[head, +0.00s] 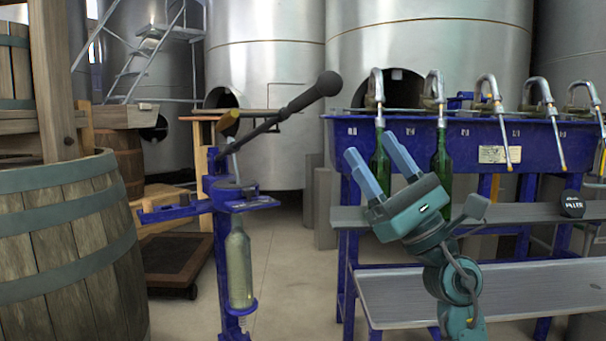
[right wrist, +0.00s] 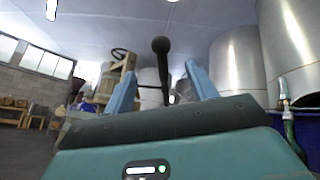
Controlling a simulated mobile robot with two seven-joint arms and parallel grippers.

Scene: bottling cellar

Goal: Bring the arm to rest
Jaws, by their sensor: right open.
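My right gripper (head: 371,150) is open, with its two blue fingers apart and pointing up and to the left. In the head view it stands in front of the blue filler, overlapping the green bottles behind it. In the right wrist view the gripper (right wrist: 160,80) has nothing between its fingers; the dark corker lever (right wrist: 161,60) shows in the background between them. My left gripper is not in view.
The blue corker (head: 222,190) stands left of my right gripper, its lever raised, holding a pale bottle (head: 239,268). The blue filler trough (head: 350,145) has several spouts, with green bottles (head: 442,165) under two. A barrel (head: 60,250) stands left. Floor between corker and filler is clear.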

